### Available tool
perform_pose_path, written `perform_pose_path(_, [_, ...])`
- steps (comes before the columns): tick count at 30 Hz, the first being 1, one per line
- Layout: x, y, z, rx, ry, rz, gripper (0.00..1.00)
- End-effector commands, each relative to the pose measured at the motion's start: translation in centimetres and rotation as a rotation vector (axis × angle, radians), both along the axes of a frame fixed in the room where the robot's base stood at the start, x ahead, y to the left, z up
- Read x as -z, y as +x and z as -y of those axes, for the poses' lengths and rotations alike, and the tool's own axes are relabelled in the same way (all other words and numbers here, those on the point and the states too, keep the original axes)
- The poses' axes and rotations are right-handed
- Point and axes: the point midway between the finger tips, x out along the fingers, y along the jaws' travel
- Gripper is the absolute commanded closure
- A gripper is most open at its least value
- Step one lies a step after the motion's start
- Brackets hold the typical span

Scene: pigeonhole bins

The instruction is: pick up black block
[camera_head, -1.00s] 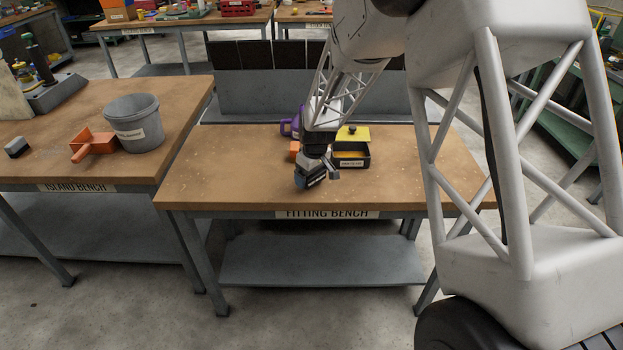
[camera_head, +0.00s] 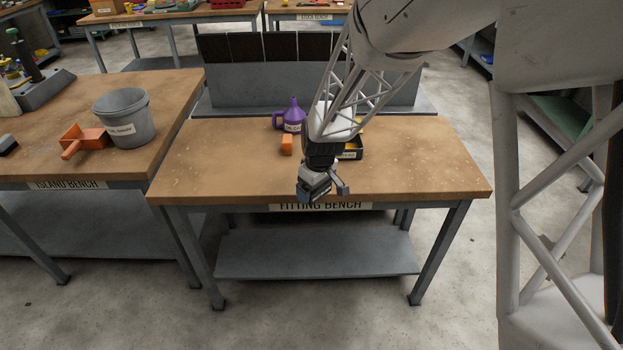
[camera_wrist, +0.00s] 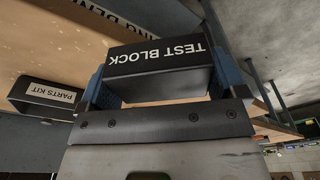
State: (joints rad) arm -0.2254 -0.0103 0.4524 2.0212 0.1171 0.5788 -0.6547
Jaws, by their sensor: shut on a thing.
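The black block (camera_wrist: 158,68), lettered "TEST BLOCK", sits between the blue fingers of my gripper (camera_wrist: 160,78) in the wrist view. The gripper is shut on it and the block is held clear of the bench surface. In the head view my gripper (camera_head: 318,189) hangs over the front edge of the fitting bench (camera_head: 220,170). The block is small and hard to tell from the fingers there.
A purple jug (camera_head: 293,122), an orange block (camera_head: 287,145) and a black parts kit box (camera_head: 352,153) stand behind my gripper. The box also shows in the wrist view (camera_wrist: 42,97). The island bench at left holds a grey bucket (camera_head: 127,120), an orange scoop (camera_head: 83,138) and a dark block (camera_head: 7,144).

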Motion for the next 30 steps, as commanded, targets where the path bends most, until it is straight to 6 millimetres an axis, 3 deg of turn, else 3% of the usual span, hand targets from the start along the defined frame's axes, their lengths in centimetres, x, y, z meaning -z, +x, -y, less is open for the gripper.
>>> perform_pose_path(12, [-0.3,-3.0,0.7,0.000,0.000,0.000,0.59])
perform_pose_path(30, [-0.3,-3.3,0.8,0.000,0.001,0.001,0.59])
